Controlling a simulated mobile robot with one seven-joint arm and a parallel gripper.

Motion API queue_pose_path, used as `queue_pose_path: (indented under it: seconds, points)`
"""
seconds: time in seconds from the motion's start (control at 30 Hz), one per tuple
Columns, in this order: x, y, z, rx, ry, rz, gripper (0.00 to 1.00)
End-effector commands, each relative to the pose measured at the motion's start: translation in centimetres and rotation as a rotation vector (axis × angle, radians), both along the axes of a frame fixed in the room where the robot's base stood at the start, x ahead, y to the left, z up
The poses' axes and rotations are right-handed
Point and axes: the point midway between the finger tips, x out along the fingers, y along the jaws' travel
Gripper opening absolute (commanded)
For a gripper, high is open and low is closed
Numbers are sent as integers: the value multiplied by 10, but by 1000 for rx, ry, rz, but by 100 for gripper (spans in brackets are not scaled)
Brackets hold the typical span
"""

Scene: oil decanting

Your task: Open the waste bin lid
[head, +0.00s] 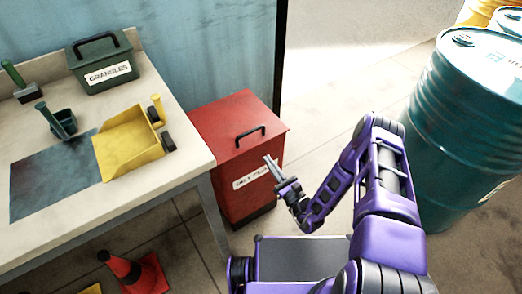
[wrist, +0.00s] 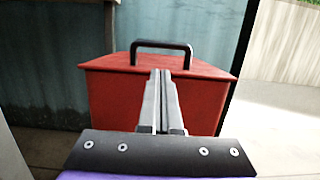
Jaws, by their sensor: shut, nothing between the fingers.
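The red waste bin (head: 232,175) stands on the floor beside the table, with a white label on its front. Its lid (head: 225,128) is closed and has a black handle (head: 250,136) on top. The wrist view shows the bin (wrist: 205,102) straight ahead, with the handle (wrist: 160,45) beyond my fingertips. My gripper (head: 268,158) is shut and empty, in front of the bin near its upper front edge. In the wrist view the two fingers (wrist: 160,72) are together and hide part of the bin's front. I cannot tell whether the fingertips touch the bin.
A table (head: 160,190) stands left of the bin, holding a green granules box (head: 105,65), a yellow dustpan (head: 128,140) and a green scoop (head: 60,122). A teal drum (head: 455,130) stands at right. A traffic cone (head: 135,272) is on the floor. Floor behind the bin's right side is clear.

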Motion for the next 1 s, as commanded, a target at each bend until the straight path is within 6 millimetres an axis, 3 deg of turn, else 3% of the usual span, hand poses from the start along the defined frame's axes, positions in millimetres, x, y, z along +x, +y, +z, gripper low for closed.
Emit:
queue_pose_path:
  seconds: [0.5,1.0]
  points:
    - [67,47,17,-3,-4,8,0]
    - [75,52,19,-2,-1,7,0]
